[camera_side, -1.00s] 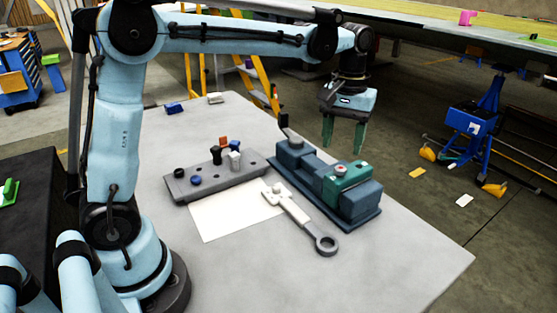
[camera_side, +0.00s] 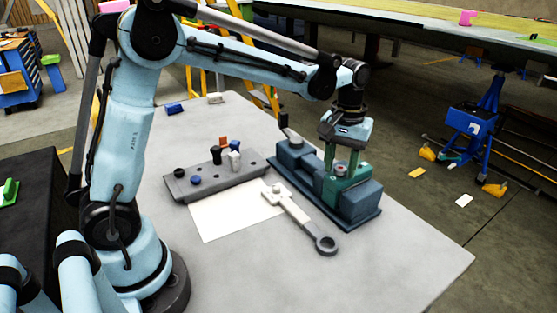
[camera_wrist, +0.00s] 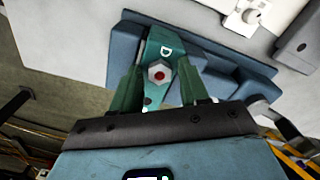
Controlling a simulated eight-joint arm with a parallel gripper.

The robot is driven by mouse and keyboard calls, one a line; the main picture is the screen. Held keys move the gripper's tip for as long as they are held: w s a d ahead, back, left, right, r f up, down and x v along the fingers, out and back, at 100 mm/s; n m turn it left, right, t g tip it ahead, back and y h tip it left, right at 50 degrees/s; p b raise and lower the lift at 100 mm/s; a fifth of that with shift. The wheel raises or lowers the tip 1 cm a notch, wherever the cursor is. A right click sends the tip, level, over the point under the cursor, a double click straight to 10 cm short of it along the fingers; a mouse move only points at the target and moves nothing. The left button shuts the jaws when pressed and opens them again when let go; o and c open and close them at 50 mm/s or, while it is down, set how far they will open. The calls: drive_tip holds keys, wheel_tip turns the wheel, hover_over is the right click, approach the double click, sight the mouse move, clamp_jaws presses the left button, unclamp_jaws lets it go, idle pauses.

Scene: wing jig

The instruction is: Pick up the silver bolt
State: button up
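The silver bolt (camera_wrist: 159,73), a hex head with a red centre, sits on a green block (camera_wrist: 163,50) marked D. In the side view the bolt (camera_side: 340,170) shows as a small grey head on the green block, which sits on the blue-grey vise-like fixture (camera_side: 367,201). My gripper (camera_side: 341,167) has come down over the block, pointing downward. Its two green fingers are apart, one on each side of the bolt, with a gap visible around the head in the wrist view. I cannot tell whether the fingertips touch the block.
A grey holder (camera_side: 184,188) with several coloured pegs stands left of the fixture. A blue block (camera_side: 173,108) lies at the back. The table's front right (camera_side: 400,262) is clear.

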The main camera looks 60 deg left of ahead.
sight(341, 170)
clamp_jaws()
drive_tip(key=shift+r, duration=0.1)
drive_tip(key=shift+r, duration=0.5)
drive_tip(key=r, duration=0.3)
drive_tip(key=shift+s+d+r, duration=0.2)
drive_tip(key=shift+d+r, duration=0.05)
drive_tip(key=shift+d, duration=0.1)
drive_tip(key=s+d+r, duration=0.6)
drive_tip(key=d, duration=0.3)
drive_tip(key=shift+r, duration=0.2)
